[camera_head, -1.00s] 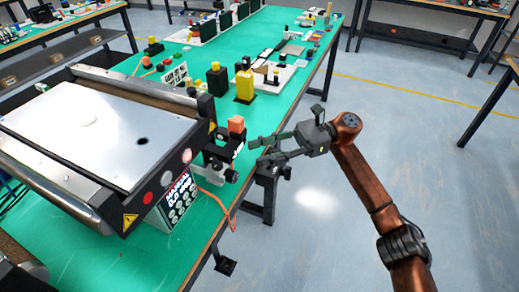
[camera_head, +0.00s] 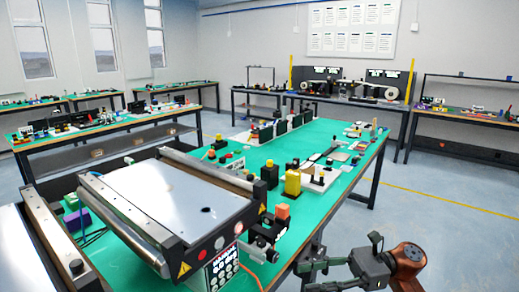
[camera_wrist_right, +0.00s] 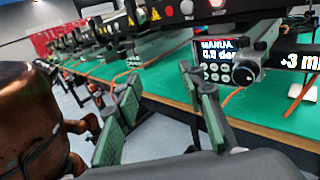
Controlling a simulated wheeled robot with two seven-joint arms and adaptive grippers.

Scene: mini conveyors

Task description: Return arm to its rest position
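My right gripper (camera_head: 338,262) is at the lower right of the head view, beside the right edge of the green table. Its fingers are spread apart with nothing between them. In the right wrist view the two green-padded fingers (camera_wrist_right: 165,105) are also apart and empty. A small orange block (camera_head: 283,211) sits on a black fixture at the conveyor's right end, up and left of the gripper. The mini conveyor (camera_head: 180,200) with its metal top is to the left. My left gripper does not show.
The green table (camera_head: 335,185) carries a yellow block (camera_head: 292,182) and several small parts. The display box (camera_head: 222,268) below the conveyor also shows in the right wrist view (camera_wrist_right: 228,65). The floor (camera_head: 440,215) right of the table is clear. Other workbenches stand further back.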

